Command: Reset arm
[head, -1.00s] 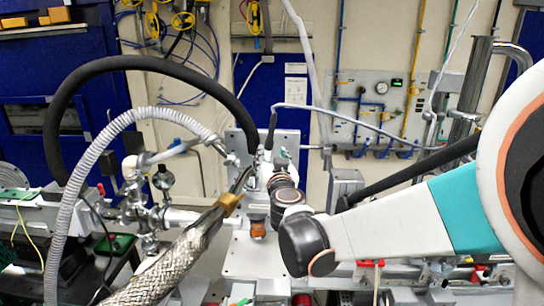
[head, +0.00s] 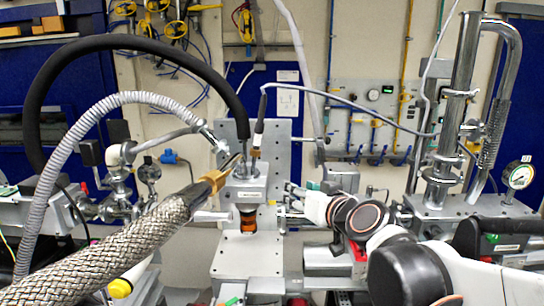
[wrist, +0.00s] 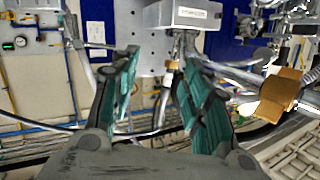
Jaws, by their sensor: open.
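My gripper (wrist: 157,68) is open in the wrist view, with its two teal-padded fingers apart and nothing held between them. A grey metal box (wrist: 190,14) with a label and a stem below it shows beyond the fingertips. In the head view my arm (head: 405,270) reaches in from the lower right, with black and white joints. Its far end is near the central metal stage (head: 248,255), and the gripper fingers cannot be made out there. I cannot tell whether the arm touches anything.
A thick braided hose (head: 120,250) crosses the lower left, close to the camera. A black hose (head: 150,44) and a grey corrugated hose (head: 75,145) arch at left. Steel pipework (head: 455,120) and a gauge (head: 519,175) stand at right. A gas panel (head: 372,120) is on the wall.

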